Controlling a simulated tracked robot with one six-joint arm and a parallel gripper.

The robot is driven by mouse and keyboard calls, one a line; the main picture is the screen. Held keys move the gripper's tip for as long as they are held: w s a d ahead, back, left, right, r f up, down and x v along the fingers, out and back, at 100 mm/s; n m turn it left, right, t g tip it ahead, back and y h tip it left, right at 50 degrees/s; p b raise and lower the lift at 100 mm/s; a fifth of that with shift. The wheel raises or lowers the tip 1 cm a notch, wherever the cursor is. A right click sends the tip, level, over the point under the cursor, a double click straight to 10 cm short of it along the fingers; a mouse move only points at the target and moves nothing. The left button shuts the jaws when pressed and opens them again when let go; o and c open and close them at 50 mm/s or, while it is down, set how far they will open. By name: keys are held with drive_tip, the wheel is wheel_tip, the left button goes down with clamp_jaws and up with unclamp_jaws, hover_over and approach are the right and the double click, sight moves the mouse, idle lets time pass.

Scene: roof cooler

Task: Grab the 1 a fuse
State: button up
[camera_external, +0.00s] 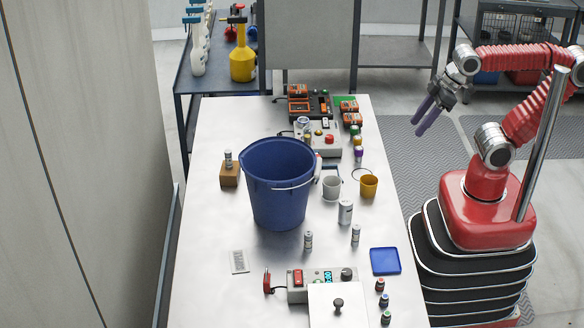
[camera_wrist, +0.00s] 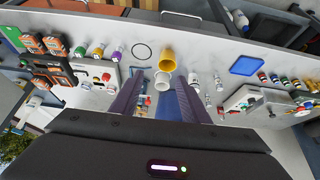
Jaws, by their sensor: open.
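The fuse rated 1 A cannot be picked out; labels are too small to read. Small capped cylinders stand at the table's front right: red-capped (camera_external: 380,285), blue-capped (camera_external: 385,299) and green-capped (camera_external: 386,317). Others stand beside the far control box, one with a purple part (camera_external: 358,155); it also shows in the wrist view (camera_wrist: 117,54). Silver cylinders (camera_external: 308,240) (camera_external: 355,235) stand mid-table. My gripper (camera_external: 423,117) is raised off the table's right side, with purple fingers apart and nothing between them. In the wrist view its fingers (camera_wrist: 160,82) frame the cups beyond.
A large blue bucket (camera_external: 279,190) stands mid-table. A grey cup (camera_external: 332,188), yellow cup (camera_external: 369,186) and silver can (camera_external: 345,212) are nearby. A blue tray (camera_external: 385,261) lies at the right edge. Control boxes (camera_external: 318,138) (camera_external: 310,290) stand at both ends.

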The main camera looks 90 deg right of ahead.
drive_tip(key=w+d+r+t+h, duration=0.1)
drive_tip(key=w+d+r+t, duration=0.15)
drive_tip(key=w, duration=0.45)
drive_tip(key=w+d+r+t+h, duration=0.2)
drive_tip(key=w+r, duration=0.1)
drive_tip(key=w, duration=0.3)
drive_tip(key=w+a+r+n+t+y, duration=0.3)
drive_tip(key=w+a+n+t+y, duration=0.15)
drive_tip(key=w+a, duration=0.5)
drive_tip(key=s+a+f+n+g+y, duration=0.25)
drive_tip(key=a+f+y, duration=0.2)
drive_tip(key=a, duration=0.35)
drive_tip(key=s+a+f+n+g+y, duration=0.25)
drive_tip(key=a+g+y, duration=0.2)
drive_tip(key=a, duration=0.25)
approach(356, 229)
drive_tip(key=f, duration=0.2)
drive_tip(key=a+f+n, duration=0.1)
drive_tip(key=shift+w+t, duration=0.3)
drive_tip(key=shift+w, duration=0.05)
